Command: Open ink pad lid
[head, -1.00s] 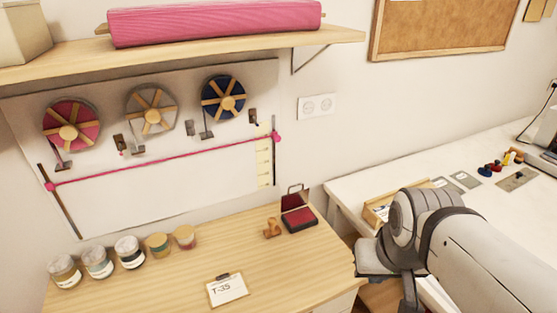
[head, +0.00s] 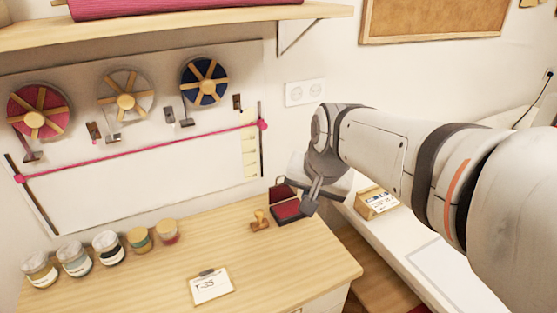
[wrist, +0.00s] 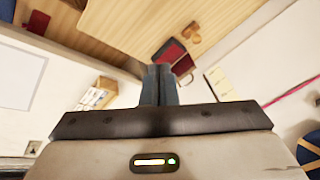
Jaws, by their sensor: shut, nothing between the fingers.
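The ink pad (head: 287,210) lies near the back right of the wooden table, with its red pad showing. Its dark red lid (head: 281,190) stands raised at the back of the pad. My gripper (head: 309,206) is shut and empty. In the head view its tips overlap the right edge of the pad; I cannot tell the gap, and they hide part of that edge. In the wrist view the fingers (wrist: 159,68) are together, beside the pad (wrist: 169,51) and the lid (wrist: 183,66).
A wooden stamp (head: 260,220) stands just left of the pad. Several jars (head: 108,247) line the table's left back, and a T-35 card (head: 211,286) lies in front. A white table (head: 400,235) with a small box (head: 376,202) is at the right. A shelf (head: 180,24) overhangs the wall.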

